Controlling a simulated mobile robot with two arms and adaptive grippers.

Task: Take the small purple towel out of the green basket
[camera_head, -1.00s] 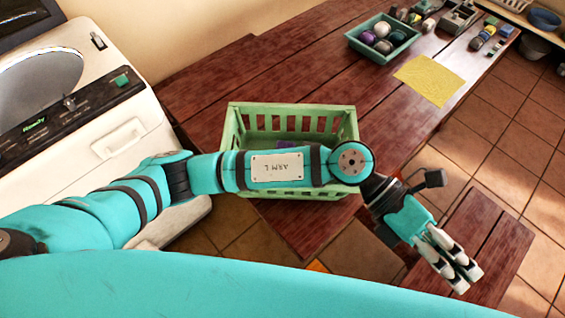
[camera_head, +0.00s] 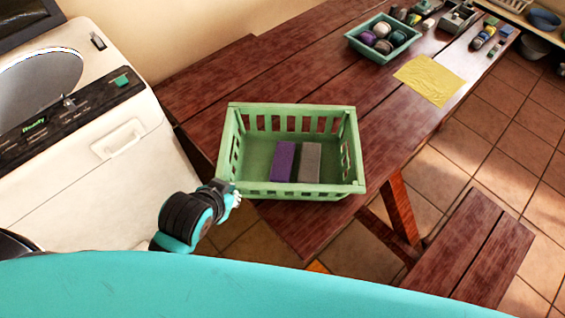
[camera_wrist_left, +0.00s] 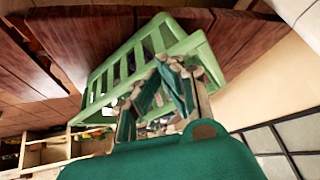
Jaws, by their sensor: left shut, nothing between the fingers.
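The green basket (camera_head: 300,190) stands on the wooden table near its front edge. A folded purple towel (camera_head: 283,161) lies inside on the basket floor, left of a grey folded towel (camera_head: 310,162). My left gripper (camera_head: 236,197) is shut and empty, just outside the basket's front left corner. In the left wrist view the gripper fingers (camera_wrist_left: 175,82) are in front of the basket's slatted wall (camera_wrist_left: 135,65); the purple towel cannot be made out clearly there. My right gripper is not in view.
A white washing machine (camera_head: 75,130) stands at the left. A green tray (camera_head: 352,38) with several balls and a yellow cloth (camera_head: 430,80) lie farther back on the table. A wooden bench (camera_head: 472,250) is at the lower right. Bare table surrounds the basket's back.

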